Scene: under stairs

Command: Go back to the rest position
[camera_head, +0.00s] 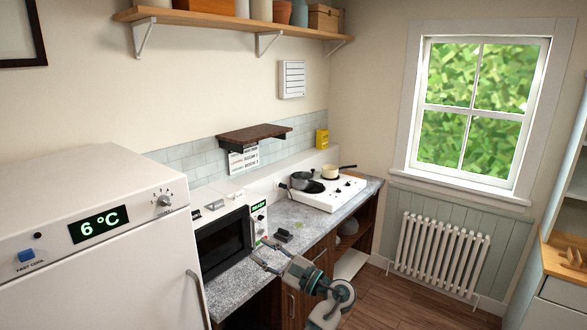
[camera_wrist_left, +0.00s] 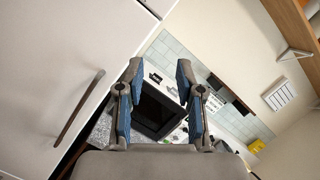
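My left gripper (camera_head: 260,251) is in front of the counter, to the right of the microwave (camera_head: 223,244). In the left wrist view its two blue-padded fingers (camera_wrist_left: 158,72) stand apart with nothing between them. The microwave (camera_wrist_left: 157,110) shows beyond the gap, tilted in that view. My right gripper does not show in either view.
A white fridge (camera_head: 130,275) with a 6 °C display stands at the left. The grey counter (camera_head: 312,222) carries a white hob (camera_head: 328,195) with pots and a small dark object (camera_head: 284,236). A radiator (camera_head: 438,252) stands below the window. The wooden floor (camera_head: 405,300) shows free room.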

